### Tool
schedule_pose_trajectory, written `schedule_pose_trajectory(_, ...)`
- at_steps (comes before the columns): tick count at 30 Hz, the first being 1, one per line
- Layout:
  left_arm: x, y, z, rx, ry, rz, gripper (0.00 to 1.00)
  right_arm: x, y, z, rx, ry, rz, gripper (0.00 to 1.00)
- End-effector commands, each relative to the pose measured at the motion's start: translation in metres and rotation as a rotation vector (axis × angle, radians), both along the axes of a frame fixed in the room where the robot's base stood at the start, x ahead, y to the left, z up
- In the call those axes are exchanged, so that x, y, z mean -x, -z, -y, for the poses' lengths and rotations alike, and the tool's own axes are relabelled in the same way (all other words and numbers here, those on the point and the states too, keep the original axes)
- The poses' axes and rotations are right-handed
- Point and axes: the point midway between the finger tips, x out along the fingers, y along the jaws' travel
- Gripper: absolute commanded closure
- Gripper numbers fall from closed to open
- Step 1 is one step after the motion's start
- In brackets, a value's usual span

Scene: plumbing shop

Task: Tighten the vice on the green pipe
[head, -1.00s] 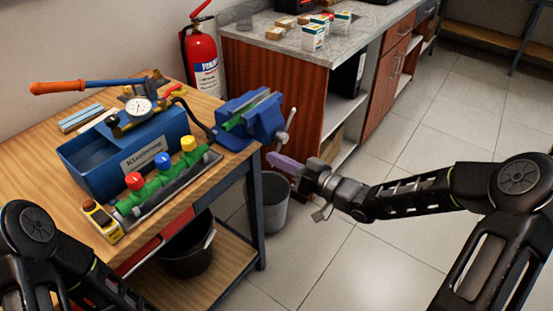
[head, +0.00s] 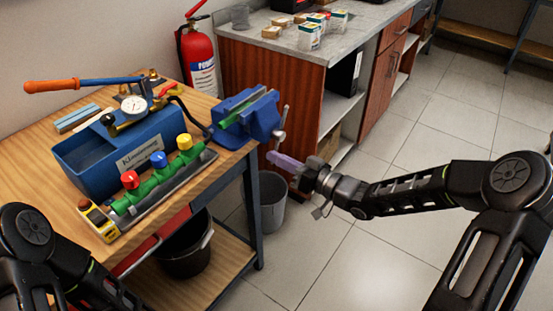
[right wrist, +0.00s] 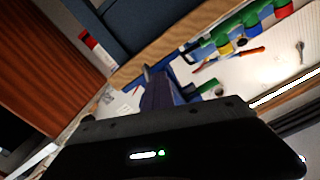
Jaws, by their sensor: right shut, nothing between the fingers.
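The blue vice (head: 247,117) is fixed at the right corner of the wooden workbench. The green pipe (head: 236,113) lies between its jaws. Its grey handle bar (head: 285,117) stands slightly tilted on the vice's right side. My right gripper (head: 272,156) has purple fingers, is shut and empty, and points left just below the handle; I see no contact with it. The right wrist view shows the purple fingers (right wrist: 156,92) with a blurred blue part beyond them. My left arm shows at the lower left, but its gripper is out of frame.
A blue pump box (head: 100,165) with a gauge and a tray of green valves (head: 155,180) sit on the workbench (head: 35,185). A grey bin (head: 271,200) stands below my right gripper. A wooden cabinet (head: 270,85) is behind the vice. The floor to the right is clear.

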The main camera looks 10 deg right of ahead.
Motion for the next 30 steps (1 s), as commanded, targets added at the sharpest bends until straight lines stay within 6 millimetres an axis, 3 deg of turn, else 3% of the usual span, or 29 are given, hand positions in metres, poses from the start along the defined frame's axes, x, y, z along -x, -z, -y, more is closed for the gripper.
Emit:
schedule_pose_trajectory(16,0.0,0.0042,0.0,0.0,0.0,0.0,0.64,-0.0065,0.0078,0.0088,0.002,0.004,-0.002,1.0)
schedule_pose_trajectory(30,0.0,0.0013,0.0,0.0,0.0,0.0,0.64,-0.0019,0.0045,0.0029,0.0,0.001,-0.002,1.0)
